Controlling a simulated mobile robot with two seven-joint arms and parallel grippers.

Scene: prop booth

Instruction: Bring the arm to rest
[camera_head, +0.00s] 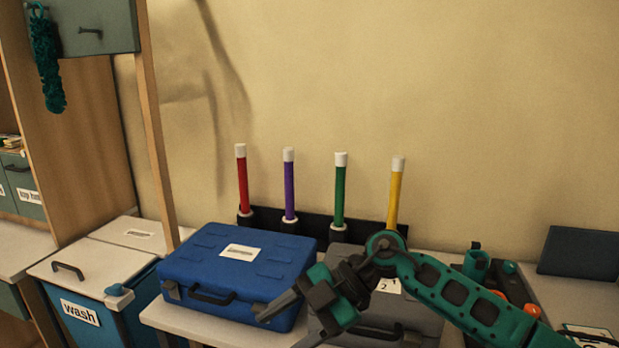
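My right arm comes in from the lower right in teal and dark grey. Its gripper (283,328) hangs in front of the blue case (215,262) and the grey case (422,322). Its two grey fingers look spread apart, with nothing seen between them. One finger overlaps the blue case's front right corner in the picture; I cannot tell whether they touch. The other finger reaches the bottom edge of the frame. The arm hides much of the grey case. My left gripper is not in view.
Red (242,185), purple (289,190), green (339,195) and yellow (395,195) sticks stand upright in a black rack (262,217) by the wall. A "wash" bin (118,318) stands left. Teal items (477,265) and a dark panel (580,252) are right.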

